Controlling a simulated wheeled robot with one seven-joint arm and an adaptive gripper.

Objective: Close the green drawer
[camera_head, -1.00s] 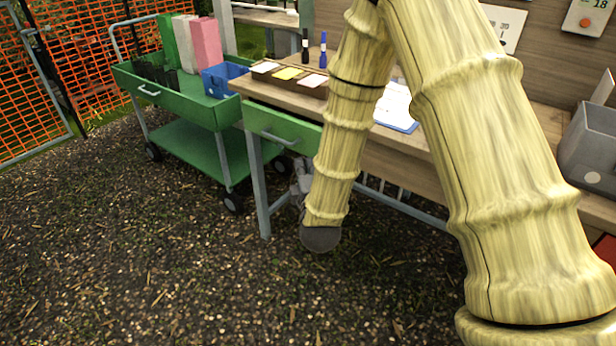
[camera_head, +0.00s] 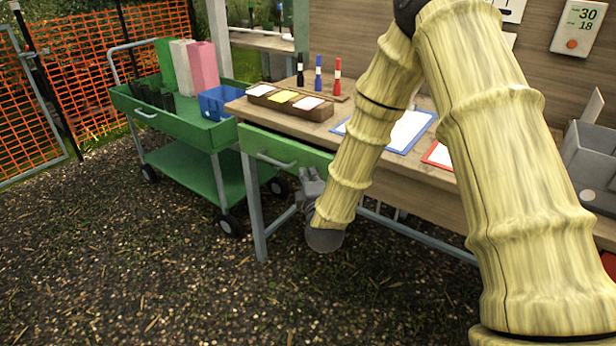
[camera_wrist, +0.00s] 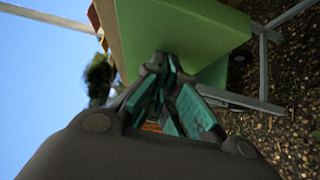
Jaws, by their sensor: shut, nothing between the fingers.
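The green drawer (camera_head: 285,155) sits under the left end of the wooden workbench, with a pale bar handle (camera_head: 276,161) on its front. How far out it stands is hard to judge in the head view. My gripper (camera_head: 311,183) is low by the drawer's right part, below the bench top; my arm hides part of that area. In the wrist view a green panel (camera_wrist: 180,35), apparently the drawer, fills the top middle. My gripper's dark teal fingers (camera_wrist: 166,64) are shut and empty, and their tips overlap its lower edge; contact cannot be told.
A green trolley (camera_head: 190,168) with its own handle stands left of the bench and carries a blue bin (camera_head: 220,103). A bench leg (camera_head: 253,195) stands left of my gripper. On the bench are a brown card tray (camera_head: 290,101) and markers. The gravel in front is clear.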

